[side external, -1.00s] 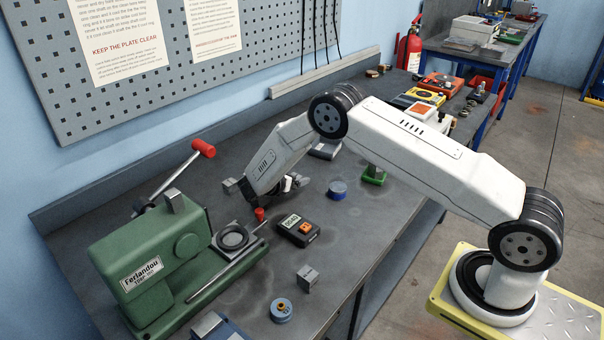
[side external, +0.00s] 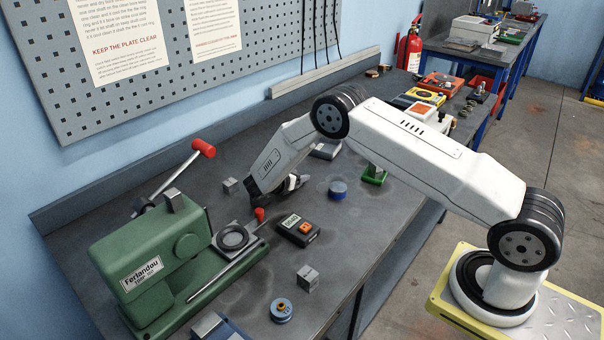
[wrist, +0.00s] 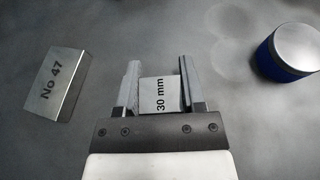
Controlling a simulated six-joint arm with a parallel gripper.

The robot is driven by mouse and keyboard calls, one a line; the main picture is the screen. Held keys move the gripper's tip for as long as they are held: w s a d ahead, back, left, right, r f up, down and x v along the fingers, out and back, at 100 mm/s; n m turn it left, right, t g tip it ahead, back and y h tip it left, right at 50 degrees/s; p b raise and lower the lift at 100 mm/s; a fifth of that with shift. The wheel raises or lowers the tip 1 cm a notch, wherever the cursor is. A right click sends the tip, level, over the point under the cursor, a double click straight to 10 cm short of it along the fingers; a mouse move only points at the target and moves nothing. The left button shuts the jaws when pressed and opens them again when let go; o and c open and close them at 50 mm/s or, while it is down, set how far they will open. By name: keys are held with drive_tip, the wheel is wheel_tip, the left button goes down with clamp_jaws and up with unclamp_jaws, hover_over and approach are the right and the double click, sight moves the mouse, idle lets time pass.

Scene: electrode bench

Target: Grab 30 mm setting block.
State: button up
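The 30 mm setting block, a small grey metal block (wrist: 160,94) marked "30 mm", shows in the wrist view between the two fingers of my gripper (wrist: 160,80). The fingers are spread on either side of it, close to its sides; I see no clear grip on it. In the side external view my gripper (side external: 270,195) is low over the bench, and the block is not visible there, hidden around the gripper.
A block marked "No 47" (wrist: 57,83) lies left in the wrist view; a blue round container (wrist: 289,52) is at right. A black meter (side external: 298,229), a grey block (side external: 307,277) and a green press (side external: 150,265) stand nearer the camera in the side view.

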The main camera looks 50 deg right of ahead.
clamp_jaws()
drive_tip(key=shift+r, duration=0.15)
drive_tip(key=shift+r, duration=0.85)
drive_tip(key=s+a+r, duration=0.3)
drive_tip(key=s+r, duration=0.8)
drive_tip(key=s, duration=0.2)
drive_tip(key=shift+s, duration=0.35)
drive_tip(key=shift+a, duration=0.1)
